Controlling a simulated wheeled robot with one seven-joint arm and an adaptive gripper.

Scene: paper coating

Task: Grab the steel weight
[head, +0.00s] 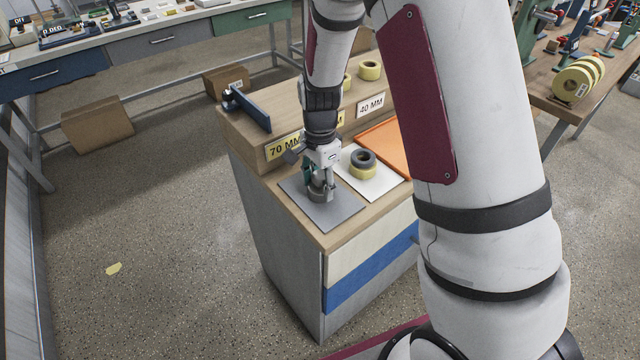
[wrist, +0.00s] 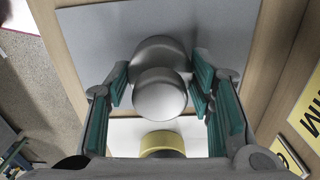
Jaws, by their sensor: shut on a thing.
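The steel weight (wrist: 160,95) is a shiny grey piece with a rounded knob above a wider base. In the wrist view it sits between the green-padded fingers of my gripper (wrist: 160,99). In the head view my gripper (head: 320,186) points down at the grey plate (head: 338,215) on the cabinet top, with the steel weight (head: 319,196) at its fingertips. My gripper is shut on the weight. I cannot tell whether the weight's base touches the plate.
An orange tray (head: 384,143) lies further right. A raised wooden shelf with a "70 MM" label (head: 284,147) and a blue holder (head: 247,108) stands behind.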

